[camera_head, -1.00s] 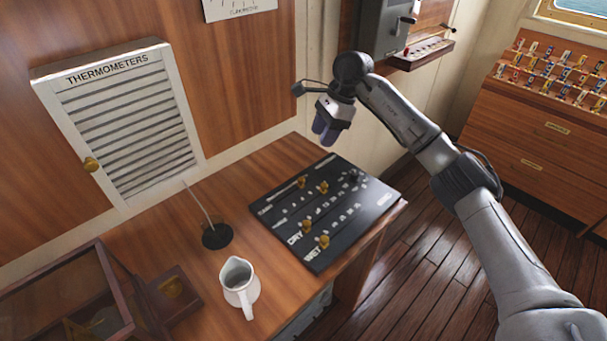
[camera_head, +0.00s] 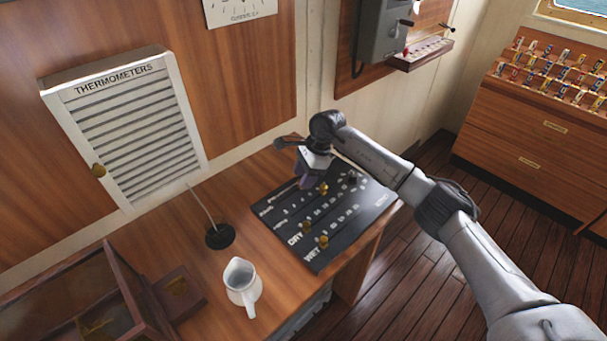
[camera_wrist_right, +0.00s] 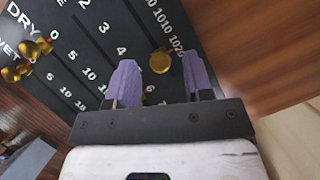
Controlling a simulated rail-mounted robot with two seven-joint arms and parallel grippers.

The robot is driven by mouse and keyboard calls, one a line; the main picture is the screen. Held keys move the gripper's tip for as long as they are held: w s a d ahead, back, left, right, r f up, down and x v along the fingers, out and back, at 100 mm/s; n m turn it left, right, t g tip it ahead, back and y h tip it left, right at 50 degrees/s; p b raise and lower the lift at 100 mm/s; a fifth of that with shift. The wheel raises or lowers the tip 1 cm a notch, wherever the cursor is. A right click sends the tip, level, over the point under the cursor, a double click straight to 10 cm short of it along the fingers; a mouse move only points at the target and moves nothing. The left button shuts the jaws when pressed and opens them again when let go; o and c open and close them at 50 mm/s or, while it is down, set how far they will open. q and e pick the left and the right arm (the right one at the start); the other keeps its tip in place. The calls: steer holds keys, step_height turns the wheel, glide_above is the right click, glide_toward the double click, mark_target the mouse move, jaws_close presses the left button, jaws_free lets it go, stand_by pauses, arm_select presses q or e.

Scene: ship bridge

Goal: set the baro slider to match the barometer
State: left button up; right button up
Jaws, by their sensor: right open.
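The black slider board (camera_head: 362,226) lies on the wooden desk, with white scales and brass knobs. In the right wrist view, a brass knob (camera_wrist_right: 160,61) beside the figures 1010 and 1020 shows between the purple fingertips; I take it for the baro slider. No barometer is readable. My left gripper is out of view.
Other brass knobs stand in the DRY (camera_head: 305,229) and WET (camera_head: 323,242) rows. A white jug (camera_head: 241,284) and a thin rod on a black base (camera_head: 220,236) stand left of the board. A louvred thermometer box (camera_head: 135,125) hangs on the wall.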

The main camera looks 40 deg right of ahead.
steer(key=shift+a+f, duration=0.1)
steer(key=shift+f, duration=0.1)
steer(key=shift+c, duration=0.2)
jaws_close()
stand_by(0.4)
